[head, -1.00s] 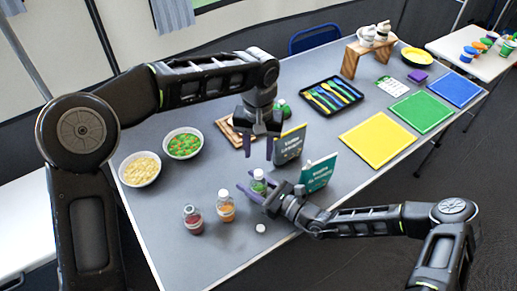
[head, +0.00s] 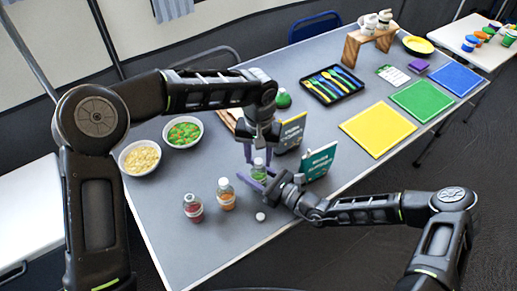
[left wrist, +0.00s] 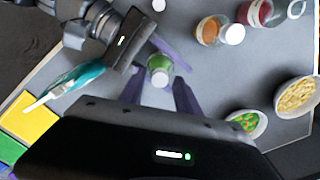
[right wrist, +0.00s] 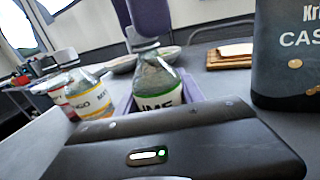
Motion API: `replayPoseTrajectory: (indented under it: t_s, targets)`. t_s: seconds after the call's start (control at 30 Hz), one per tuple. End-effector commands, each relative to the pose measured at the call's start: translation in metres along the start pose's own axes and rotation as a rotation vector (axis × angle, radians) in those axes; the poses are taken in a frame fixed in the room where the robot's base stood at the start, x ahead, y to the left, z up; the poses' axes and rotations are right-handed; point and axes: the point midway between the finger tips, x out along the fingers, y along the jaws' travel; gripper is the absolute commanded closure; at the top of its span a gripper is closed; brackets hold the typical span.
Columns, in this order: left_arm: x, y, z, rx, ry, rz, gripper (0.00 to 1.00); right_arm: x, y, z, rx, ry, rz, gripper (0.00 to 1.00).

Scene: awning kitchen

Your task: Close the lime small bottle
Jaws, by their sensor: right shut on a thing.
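The lime bottle (head: 258,171) stands upright near the table's front edge. Its green body and pale round top show between the fingers in the left wrist view (left wrist: 160,68); I cannot tell whether that top is a cap. My right gripper (head: 262,181) is shut on the bottle's body from the side, and its label faces the right wrist view (right wrist: 158,85). My left gripper (head: 257,155) points down over the bottle top, its fingers apart on either side. A loose white cap (head: 260,216) lies on the table.
An orange bottle (head: 226,195) and a red bottle (head: 193,208) stand to the left. Two food bowls (head: 140,158) (head: 184,132) are behind them. The table's front left is clear.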

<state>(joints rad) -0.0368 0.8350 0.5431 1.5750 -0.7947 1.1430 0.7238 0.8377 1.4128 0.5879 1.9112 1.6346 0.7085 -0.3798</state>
Motion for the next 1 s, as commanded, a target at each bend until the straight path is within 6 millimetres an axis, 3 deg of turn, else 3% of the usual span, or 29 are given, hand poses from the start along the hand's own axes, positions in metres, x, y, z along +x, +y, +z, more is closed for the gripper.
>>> replayPoseTrajectory:
  t_s: [0.3,0.77,1.0]
  targets:
    - [0.0024,0.0001,0.0000,0.000,0.000,0.000,0.62,-0.0001,-0.0001,-0.0003,0.000,0.001,0.000,1.00]
    - [0.0022,0.0001,0.0000,0.000,0.000,0.000,0.99,-0.0001,-0.0001,-0.0003,0.000,0.001,0.000,1.00]
    - [0.0022,0.0001,0.0000,0.000,0.000,0.000,1.00,-0.0001,-0.0001,-0.0003,0.000,0.001,0.000,1.00]
